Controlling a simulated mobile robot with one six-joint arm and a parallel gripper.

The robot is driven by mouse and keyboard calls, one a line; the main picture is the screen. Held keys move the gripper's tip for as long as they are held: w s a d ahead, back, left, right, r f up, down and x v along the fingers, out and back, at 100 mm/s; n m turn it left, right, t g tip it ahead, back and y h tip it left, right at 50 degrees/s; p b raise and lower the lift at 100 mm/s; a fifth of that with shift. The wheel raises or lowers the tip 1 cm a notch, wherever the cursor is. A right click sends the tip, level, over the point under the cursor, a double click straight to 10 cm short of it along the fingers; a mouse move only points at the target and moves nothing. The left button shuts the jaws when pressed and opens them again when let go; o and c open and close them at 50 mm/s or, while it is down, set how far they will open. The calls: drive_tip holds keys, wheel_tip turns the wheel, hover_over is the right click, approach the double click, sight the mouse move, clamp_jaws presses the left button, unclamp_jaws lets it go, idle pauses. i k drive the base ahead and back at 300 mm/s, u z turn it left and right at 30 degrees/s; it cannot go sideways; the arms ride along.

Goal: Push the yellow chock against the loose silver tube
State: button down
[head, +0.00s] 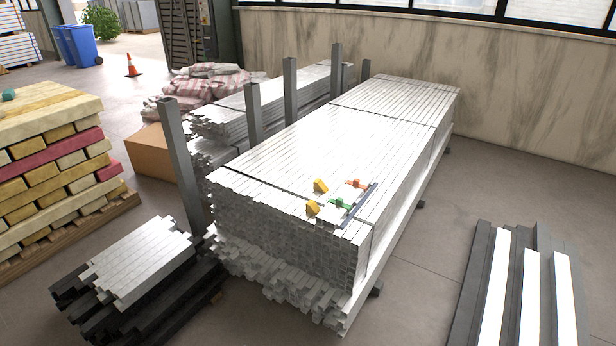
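Two small yellow chocks lie on top of the large stack of silver tubes (290,150), near its front end. One yellow chock (320,186) is farther back. The other yellow chock (312,208) is closer to the front edge. I cannot tell the loose silver tube apart from the many silver tubes of the stack at this size, nor whether either chock touches it. My gripper and arm are not in view.
Right of the chocks lie an orange clamp-like piece (356,183), a green one (341,203) and a dark bar (360,204). Grey posts (253,112) stand along the stack's left side. Dark and white profiles (528,285) lie at right. Floor between is clear.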

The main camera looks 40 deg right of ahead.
sight(318, 184)
drive_tip(key=i, duration=0.95)
drive_tip(key=z, duration=0.05)
